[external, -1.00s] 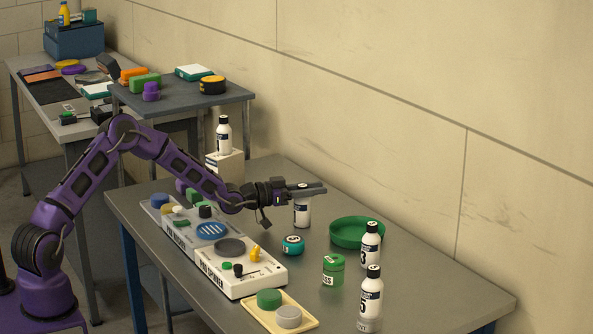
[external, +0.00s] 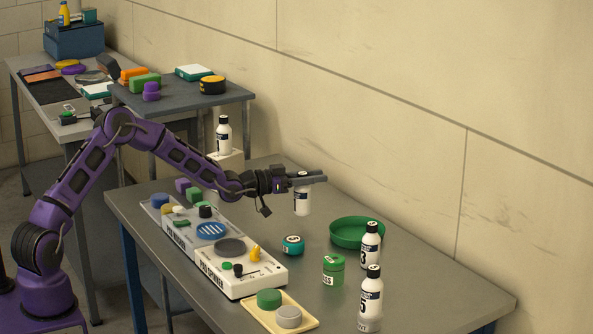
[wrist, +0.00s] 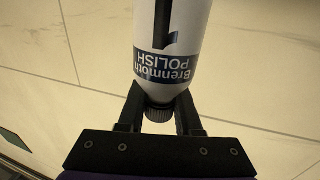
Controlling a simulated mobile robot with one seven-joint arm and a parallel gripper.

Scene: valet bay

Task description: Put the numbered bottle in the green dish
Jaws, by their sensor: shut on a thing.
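My gripper (external: 306,178) is shut on the neck of a white bottle (external: 302,203) and holds it upright, clear of the table. In the wrist view the bottle (wrist: 172,45) shows its dark cap between the fingers, the words "Brenmoth POLISH" and part of a dark numeral; the rest is cut off. The green dish (external: 338,241) is round, shallow and apparently empty, on the table right of the held bottle. Similar bottles stand near it: the number 3 bottle (external: 369,247) at its right edge and the number 5 bottle (external: 371,293) nearer the front.
A teal round tin (external: 292,246) and a green canister (external: 333,271) stand in front of the dish. White panels (external: 238,279) with knobs and a cream tray (external: 309,322) line the left side. Another white bottle (external: 223,136) stands on a block. The table right of the dish is clear.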

